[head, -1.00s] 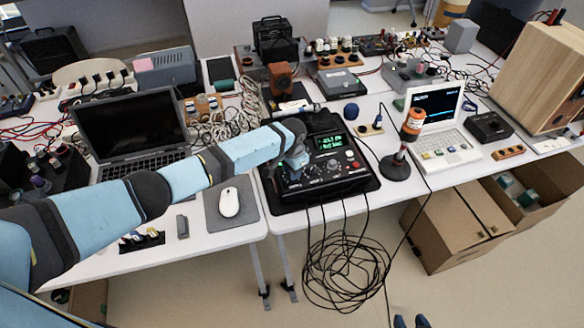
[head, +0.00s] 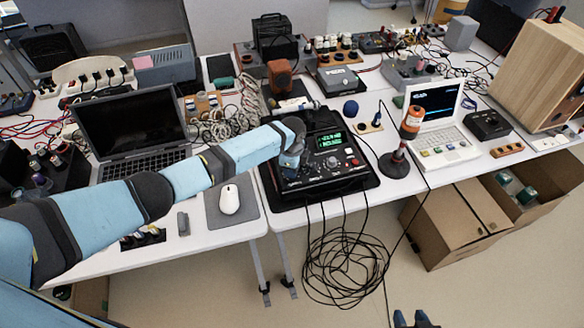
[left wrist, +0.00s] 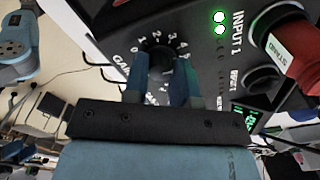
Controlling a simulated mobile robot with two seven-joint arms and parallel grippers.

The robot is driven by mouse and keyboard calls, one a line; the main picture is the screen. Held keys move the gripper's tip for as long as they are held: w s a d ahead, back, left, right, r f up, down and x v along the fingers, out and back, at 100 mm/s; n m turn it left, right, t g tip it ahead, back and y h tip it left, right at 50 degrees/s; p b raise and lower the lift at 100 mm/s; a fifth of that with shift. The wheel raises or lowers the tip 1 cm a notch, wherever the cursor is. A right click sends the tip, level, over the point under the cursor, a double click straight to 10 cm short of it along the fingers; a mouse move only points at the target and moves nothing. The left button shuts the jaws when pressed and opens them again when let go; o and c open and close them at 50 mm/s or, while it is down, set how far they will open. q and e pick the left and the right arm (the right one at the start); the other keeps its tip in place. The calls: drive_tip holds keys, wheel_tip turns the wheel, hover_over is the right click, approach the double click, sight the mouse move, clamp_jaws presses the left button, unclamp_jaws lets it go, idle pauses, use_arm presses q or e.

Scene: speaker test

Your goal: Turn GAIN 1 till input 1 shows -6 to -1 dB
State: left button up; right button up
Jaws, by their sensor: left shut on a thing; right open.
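The black audio unit (head: 345,180) lies on a dark mat at the front of the table. Its green display (head: 330,141) shows a top line that looks like about -21.9 dB, but it is small and blurred. My left gripper (head: 289,168) is shut on the GAIN 1 knob. In the left wrist view its blue fingers stand on both sides of the dark knob (left wrist: 158,54), inside a printed number scale. Two green lights (left wrist: 219,23) are lit by the INPUT 1 label. My right gripper (head: 414,320) is open and empty at the bottom edge, away from the table.
A red part (left wrist: 290,48) marked STAND is close to the left gripper. A laptop (head: 130,125) and white mouse (head: 229,199) are left of the unit. An orange-topped stand (head: 395,166) and white laptop (head: 437,125) are right. Black cables (head: 340,265) hang in front.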

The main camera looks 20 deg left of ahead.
use_arm(q)
drive_tip(key=m, duration=0.4)
drive_tip(key=shift+m, duration=0.3)
drive_tip(key=shift+m+b, duration=0.55)
drive_tip(key=shift+m, duration=1.45)
drive_tip(key=o, duration=0.9)
wheel_tip(320, 180, up, 14)
drive_tip(key=shift+f+b, duration=0.1)
drive_tip(key=shift+b, duration=0.25)
